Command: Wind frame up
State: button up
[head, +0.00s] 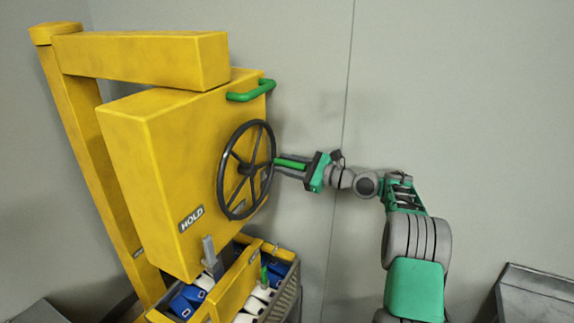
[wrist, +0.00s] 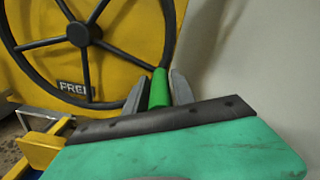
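A black spoked handwheel (head: 223,182) is on the right face of a large yellow box (head: 150,150) hung from a yellow post and beam. The wheel also shows at the upper left of the wrist view (wrist: 81,35). A green peg handle (wrist: 158,88) stands out from the wheel's rim. My gripper (head: 290,164) reaches in from the right at the rim, its grey fingers close on either side of the peg, and looks shut on it.
A green bar handle (head: 250,91) is at the box's top edge. A grey wall is behind; a dark grey object (head: 535,295) is at lower right.

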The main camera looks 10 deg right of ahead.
jog(key=shift+d, duration=0.1)
grip_shut()
dwell(1.0)
